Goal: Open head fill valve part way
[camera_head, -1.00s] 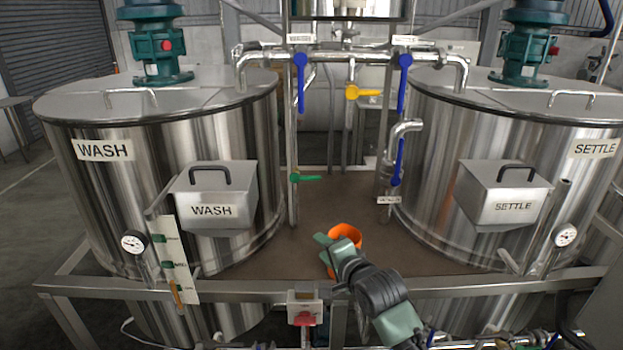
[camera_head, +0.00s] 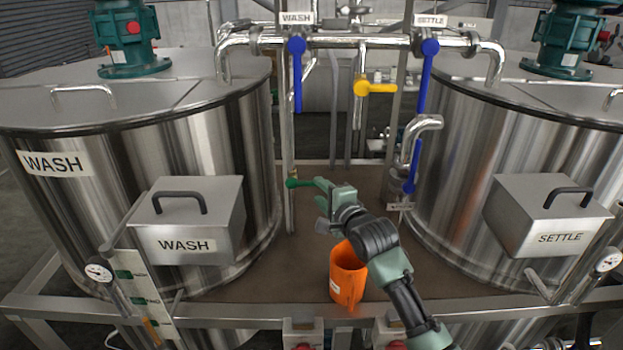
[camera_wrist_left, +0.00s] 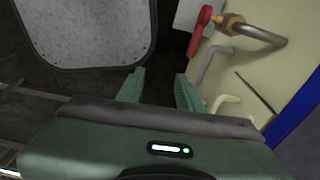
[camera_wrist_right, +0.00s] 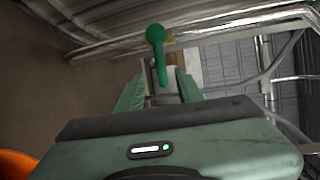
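A green valve lever (camera_head: 300,183) sticks out sideways from the thin upright pipe beside the WASH tank. My right gripper (camera_head: 320,205) is right at the lever's free end. In the right wrist view the green lever (camera_wrist_right: 157,50) reaches between the two fingers of the right gripper (camera_wrist_right: 158,78), which stand apart; contact cannot be told. A yellow lever (camera_head: 376,88) sits on the middle pipe. Blue levers hang under the WASH (camera_head: 298,75) and SETTLE (camera_head: 427,75) labels. My left gripper (camera_wrist_left: 158,78) is open and empty, out of the head view.
An orange jug (camera_head: 347,275) stands on the brown deck just below my right arm. The WASH tank (camera_head: 225,130) and SETTLE tank (camera_head: 470,140) flank the pipes. Another blue lever (camera_head: 414,165) is at right. A red handle (camera_wrist_left: 200,32) is near my left gripper.

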